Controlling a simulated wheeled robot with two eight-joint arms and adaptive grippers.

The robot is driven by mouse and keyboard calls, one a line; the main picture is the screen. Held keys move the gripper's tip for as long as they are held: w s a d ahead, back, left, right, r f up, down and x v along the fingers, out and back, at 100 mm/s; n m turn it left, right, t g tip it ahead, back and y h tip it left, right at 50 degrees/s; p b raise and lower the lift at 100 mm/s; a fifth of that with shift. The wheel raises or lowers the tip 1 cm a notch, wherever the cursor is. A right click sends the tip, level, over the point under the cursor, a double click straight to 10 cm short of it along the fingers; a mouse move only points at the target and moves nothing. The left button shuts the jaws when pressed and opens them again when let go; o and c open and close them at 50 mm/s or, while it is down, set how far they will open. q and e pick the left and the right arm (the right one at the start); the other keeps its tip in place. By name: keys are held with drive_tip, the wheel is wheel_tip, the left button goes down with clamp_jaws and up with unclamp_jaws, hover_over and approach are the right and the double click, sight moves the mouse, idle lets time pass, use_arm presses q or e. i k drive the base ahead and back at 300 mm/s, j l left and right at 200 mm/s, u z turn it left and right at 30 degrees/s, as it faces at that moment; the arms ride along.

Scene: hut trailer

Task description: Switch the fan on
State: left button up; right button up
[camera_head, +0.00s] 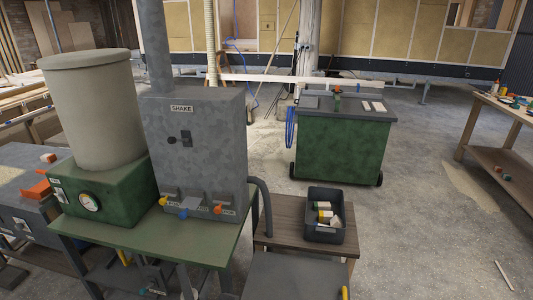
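No thing in view is readably marked as a fan. A grey cabinet (220,140) with a pipe rising from its top stands on a green table. Its front has a label reading SHAKE (181,108), a dark lever or switch (180,138) below it, and yellow, blue and orange knobs along the bottom, with labels too small to read. Left of it, a green box (120,195) carries a large beige drum (92,110), a round gauge (90,202) and a small switch-like plate (57,195). Switch positions cannot be told. Neither gripper shows.
A dark bin (324,232) with small items sits on a low wooden table right of the cabinet. A green wheeled machine (340,150) stands behind. A wooden workbench (500,112) is at the right. The concrete floor (420,220) between them is mostly clear.

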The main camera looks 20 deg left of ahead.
sight(61, 198)
drive_tip(key=u, duration=1.25)
